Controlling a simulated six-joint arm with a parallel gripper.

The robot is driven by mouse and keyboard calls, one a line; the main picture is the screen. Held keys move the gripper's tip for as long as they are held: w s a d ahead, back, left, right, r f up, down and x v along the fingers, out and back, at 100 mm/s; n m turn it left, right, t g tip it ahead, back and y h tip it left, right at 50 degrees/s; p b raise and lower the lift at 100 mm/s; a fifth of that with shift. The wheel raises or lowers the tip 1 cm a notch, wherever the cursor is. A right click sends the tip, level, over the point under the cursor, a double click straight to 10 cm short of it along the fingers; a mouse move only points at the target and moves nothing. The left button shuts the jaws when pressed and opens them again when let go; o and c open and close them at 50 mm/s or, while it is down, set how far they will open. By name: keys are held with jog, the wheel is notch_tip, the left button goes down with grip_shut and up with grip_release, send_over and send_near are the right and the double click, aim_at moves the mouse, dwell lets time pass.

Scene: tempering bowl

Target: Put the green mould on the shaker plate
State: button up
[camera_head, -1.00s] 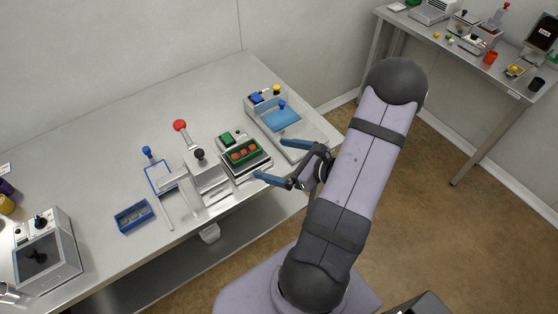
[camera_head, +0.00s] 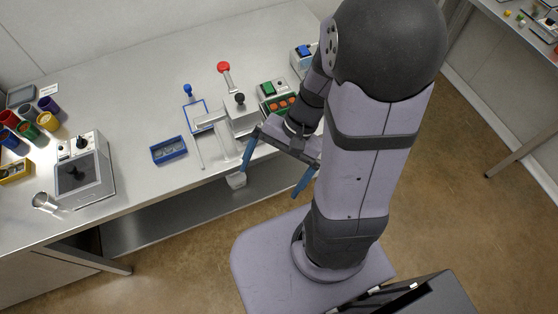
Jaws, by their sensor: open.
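The green mould (camera_head: 283,105), with orange-red fillings, sits on a small pale device with a green button (camera_head: 268,88) at the bench's right. My arm partly hides it. My gripper (camera_head: 272,180) is open and empty, its two blue fingers spread wide near the bench's front edge, nearer the camera than the mould. No label names the shaker plate. The grey machine with a black knob and dark square plate (camera_head: 75,175) at the left may be it, but I cannot tell.
A press with a red-knobbed lever (camera_head: 224,67) stands left of the mould. A blue tray (camera_head: 169,149), a blue frame (camera_head: 196,117) and a metal cup (camera_head: 45,201) are on the bench. The bench between tray and machine is clear.

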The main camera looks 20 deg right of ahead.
jog(key=n+h, duration=0.1)
jog(key=n, duration=0.2)
jog(key=d+r+n+t+h, duration=0.1)
jog(key=n+h, duration=0.1)
jog(key=n, duration=0.1)
jog(key=d+r+n+h, duration=0.1)
jog(key=n+h, duration=0.1)
jog(key=n, duration=0.1)
jog(key=shift+w+r, duration=0.25)
jog(key=shift+w, duration=0.15)
notch_tip(320, 180, down, 78)
jog(key=b, duration=7.7)
jog(key=shift+r, duration=0.2)
